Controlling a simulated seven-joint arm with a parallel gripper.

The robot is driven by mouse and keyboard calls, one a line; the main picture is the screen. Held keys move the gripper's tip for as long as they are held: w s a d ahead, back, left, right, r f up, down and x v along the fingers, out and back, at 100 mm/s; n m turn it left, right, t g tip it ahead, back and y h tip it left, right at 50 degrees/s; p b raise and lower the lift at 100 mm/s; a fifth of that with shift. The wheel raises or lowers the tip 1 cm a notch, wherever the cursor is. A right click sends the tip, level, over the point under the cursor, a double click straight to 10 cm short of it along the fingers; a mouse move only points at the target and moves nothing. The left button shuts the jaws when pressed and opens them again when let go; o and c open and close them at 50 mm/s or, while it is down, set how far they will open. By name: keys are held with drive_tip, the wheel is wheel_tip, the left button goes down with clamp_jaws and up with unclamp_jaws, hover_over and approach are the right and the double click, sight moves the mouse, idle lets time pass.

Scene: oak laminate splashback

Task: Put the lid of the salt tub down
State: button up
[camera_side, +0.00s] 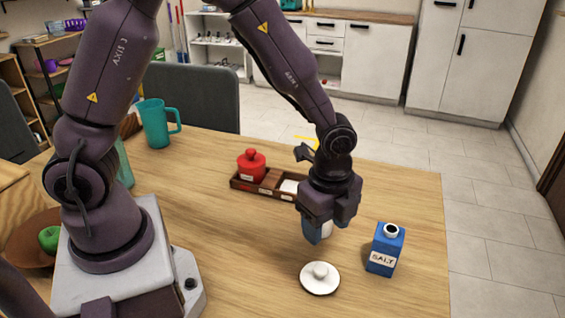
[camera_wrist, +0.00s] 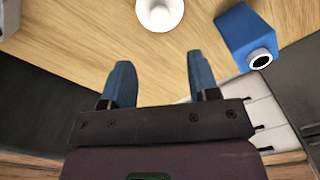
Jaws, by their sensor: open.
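A white round lid with a knob (camera_side: 320,279) lies on the table, knob up, in front of my gripper in the side view. In the wrist view a white round thing with a knob (camera_wrist: 160,13), which looks like this lid, is at the top edge, partly cut off. My gripper (camera_side: 317,236) is open above the table, its blue fingers apart. In the wrist view the space between the fingertips (camera_wrist: 160,66) shows only bare table. Something white shows beside the fingers in the side view, mostly hidden, and I cannot tell what it is.
A blue box marked SALT (camera_side: 385,250) stands right of the lid, also in the wrist view (camera_wrist: 245,37). A dark wooden tray (camera_side: 240,186) behind holds a red lidded tub (camera_side: 251,164) and something white (camera_side: 290,186). A teal jug (camera_side: 155,123) stands far left.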

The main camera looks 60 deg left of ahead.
drive_tip(key=s+a+r+n+t, duration=0.1)
drive_tip(key=s+a+r+n, duration=0.2)
drive_tip(key=r, duration=0.4)
drive_tip(key=s+a+r+n+t, duration=0.1)
drive_tip(key=a+r+n+t, duration=0.1)
drive_tip(key=r+n, duration=0.4)
drive_tip(key=s+a+r+n+t, duration=0.2)
drive_tip(key=s+a+r+n, duration=0.2)
drive_tip(key=s+r+n, duration=0.3)
drive_tip(key=s+r, duration=0.1)
drive_tip(key=s, duration=0.1)
drive_tip(key=shift+s+t, duration=0.3)
